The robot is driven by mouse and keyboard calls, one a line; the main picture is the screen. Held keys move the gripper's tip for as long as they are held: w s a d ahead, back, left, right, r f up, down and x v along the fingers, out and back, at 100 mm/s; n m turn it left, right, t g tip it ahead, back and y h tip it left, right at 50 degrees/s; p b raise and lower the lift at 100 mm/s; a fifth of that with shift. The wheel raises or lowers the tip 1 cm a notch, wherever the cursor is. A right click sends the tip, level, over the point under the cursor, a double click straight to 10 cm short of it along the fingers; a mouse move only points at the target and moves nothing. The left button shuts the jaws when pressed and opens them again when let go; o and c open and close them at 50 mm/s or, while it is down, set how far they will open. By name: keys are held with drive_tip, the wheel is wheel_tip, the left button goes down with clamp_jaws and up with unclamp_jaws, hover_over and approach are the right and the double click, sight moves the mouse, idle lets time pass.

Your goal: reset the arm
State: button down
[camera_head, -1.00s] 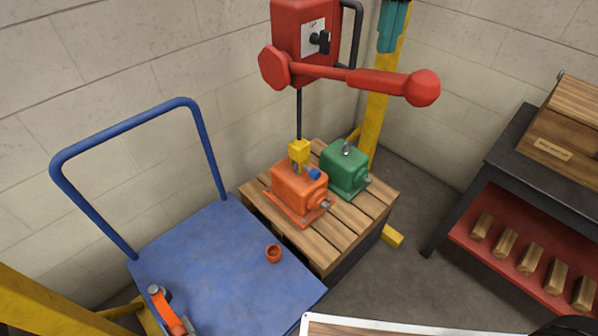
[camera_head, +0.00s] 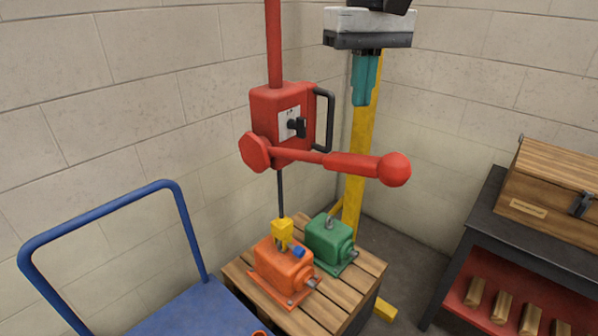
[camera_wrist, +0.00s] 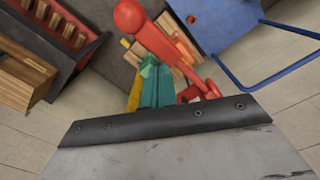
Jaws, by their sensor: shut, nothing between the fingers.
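My gripper (camera_head: 364,98) shows at the top of the head view, its teal fingers together and pointing down with nothing between them. It hangs in front of the yellow post (camera_head: 356,175), to the right of the red hoist box (camera_head: 268,108). In the wrist view the shut teal fingers (camera_wrist: 152,82) point toward the red lever and the pallet. The orange motor (camera_head: 280,272) and green motor (camera_head: 328,242) sit on the wooden pallet (camera_head: 345,297), well below my gripper. A yellow hook block (camera_head: 283,232) hangs on a dark line at the orange motor's top.
A red lever (camera_head: 350,163) with a ball end reaches right, below my gripper. A blue cart (camera_head: 205,312) stands at the left. At the right, a dark bench (camera_head: 480,215) bears a wooden box (camera_head: 550,195); wooden blocks lie on its red lower shelf. Block walls stand behind.

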drive_tip(key=shift+m, duration=0.6)
drive_tip(key=s+d, duration=0.1)
drive_tip(key=d, duration=0.1)
drive_tip(key=s+d+f, duration=0.1)
drive_tip(key=d, duration=0.2)
drive_tip(key=s+d+f, duration=0.1)
drive_tip(key=d, duration=0.1)
drive_tip(key=shift+s+d, duration=0.15)
drive_tip(key=shift+s, duration=0.2)
drive_tip(key=s+d+f+m+t, duration=0.1)
drive_tip(key=s+d+f+m, duration=0.2)
drive_tip(key=s+d+f, duration=1)
drive_tip(key=s+f, duration=0.1)
drive_tip(key=s, duration=0.1)
drive_tip(key=shift+s+d+f, duration=0.2)
drive_tip(key=shift+s+d, duration=0.05)
drive_tip(key=shift+s, duration=0.15)
drive_tip(key=shift+a, duration=0.1)
